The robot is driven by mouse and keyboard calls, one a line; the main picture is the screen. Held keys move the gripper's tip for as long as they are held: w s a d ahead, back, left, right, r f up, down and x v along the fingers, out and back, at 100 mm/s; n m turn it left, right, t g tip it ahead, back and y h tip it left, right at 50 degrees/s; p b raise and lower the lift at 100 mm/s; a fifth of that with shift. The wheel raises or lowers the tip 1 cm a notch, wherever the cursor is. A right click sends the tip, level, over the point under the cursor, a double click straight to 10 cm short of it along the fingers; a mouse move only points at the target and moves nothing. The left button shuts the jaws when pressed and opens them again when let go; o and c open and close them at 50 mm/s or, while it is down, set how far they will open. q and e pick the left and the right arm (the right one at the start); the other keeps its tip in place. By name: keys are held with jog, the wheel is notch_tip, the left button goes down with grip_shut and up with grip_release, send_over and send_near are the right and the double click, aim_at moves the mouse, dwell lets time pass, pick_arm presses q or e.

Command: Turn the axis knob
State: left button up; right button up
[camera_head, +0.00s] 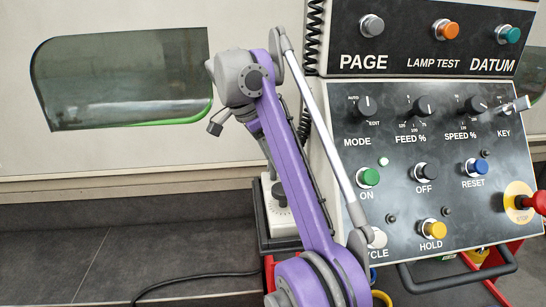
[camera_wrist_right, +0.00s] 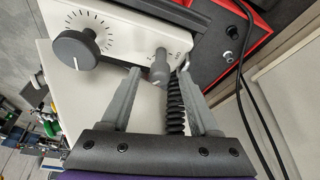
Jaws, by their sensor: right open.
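The control pendant is a pale box whose face shows at the upper left of the right wrist view (camera_wrist_right: 110,22) and behind my right arm in the head view (camera_head: 284,220). A small grey knob (camera_wrist_right: 160,68), which I take for the axis knob, sticks out of its face with small unreadable marks beside it. My right gripper (camera_wrist_right: 159,74) is open, its two fingers on either side of this knob. I cannot tell whether they touch it. In the head view my purple right arm hides most of the gripper and the small knob. My left gripper is not in view.
A large dark dial (camera_wrist_right: 75,50) with a ring of scale marks sits on the pendant beside the small knob. A coiled cable (camera_wrist_right: 176,108) runs between the fingers. The machine's control panel (camera_head: 440,190), with its knobs and buttons, stands right of my arm. A window (camera_head: 120,80) is at left.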

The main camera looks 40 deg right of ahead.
jog(key=shift+c, duration=0.2)
grip_shut()
jog(key=shift+n, duration=0.4)
jog(key=n+t, duration=0.1)
jog(key=n, duration=0.1)
jog(key=n+t, duration=0.1)
jog(key=n, duration=0.1)
jog(key=shift+s+n, duration=0.2)
jog(key=shift+n, duration=0.1)
jog(key=n+t, duration=0.1)
jog(key=n, duration=0.1)
jog(key=n+t, duration=0.1)
jog(key=n, duration=0.2)
jog(key=shift+s+d+y, duration=0.1)
jog(key=shift+y, duration=0.3)
jog(key=n+y, duration=0.1)
jog(key=n, duration=0.2)
jog(key=n+t, duration=0.1)
jog(key=n, duration=0.1)
jog(key=shift+s+d+n+y, duration=0.1)
jog(key=shift+d+n+y, duration=0.05)
jog(key=shift+n+y, duration=0.25)
jog(key=n+y, duration=0.1)
jog(key=n, duration=0.2)
jog(key=n+y, duration=0.1)
jog(key=n, duration=0.2)
jog(key=shift+d+t, duration=0.1)
jog(key=shift+t, duration=0.2)
jog(key=shift+n+y, duration=0.3)
